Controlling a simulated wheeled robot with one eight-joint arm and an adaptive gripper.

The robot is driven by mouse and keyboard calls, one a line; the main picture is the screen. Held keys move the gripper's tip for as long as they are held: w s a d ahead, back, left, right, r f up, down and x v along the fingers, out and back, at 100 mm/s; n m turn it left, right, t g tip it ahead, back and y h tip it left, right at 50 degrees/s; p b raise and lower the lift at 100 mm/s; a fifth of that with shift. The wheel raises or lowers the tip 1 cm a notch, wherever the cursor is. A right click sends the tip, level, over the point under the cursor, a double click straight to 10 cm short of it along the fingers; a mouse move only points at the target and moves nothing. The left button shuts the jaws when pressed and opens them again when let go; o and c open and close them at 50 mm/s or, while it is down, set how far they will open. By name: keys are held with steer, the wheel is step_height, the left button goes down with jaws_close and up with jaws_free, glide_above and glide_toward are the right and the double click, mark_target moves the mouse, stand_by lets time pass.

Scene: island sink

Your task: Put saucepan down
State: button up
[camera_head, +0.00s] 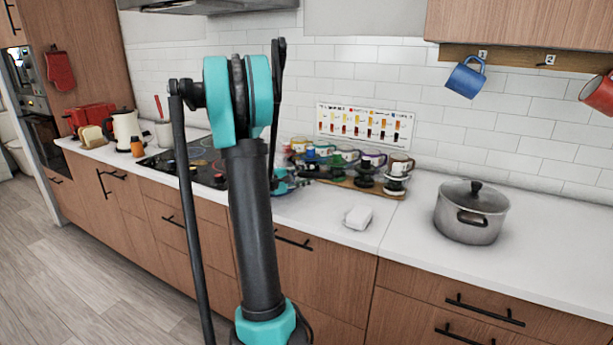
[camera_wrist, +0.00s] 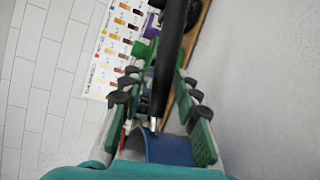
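In the wrist view my gripper's green fingers (camera_wrist: 160,75) are apart.
Mugs and drippers stand on a wooden board (camera_head: 372,188) beside my gripper. A black cooktop (camera_head: 205,170) is at left. A blue mug (camera_head: 466,77) hangs above. Counter around the pot is clear.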

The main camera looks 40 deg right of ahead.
stand_by(0.3)
steer(key=a, duration=0.4)
steer(key=a+r, duration=0.1)
steer(key=a, duration=0.7)
steer(key=shift+r, duration=0.3)
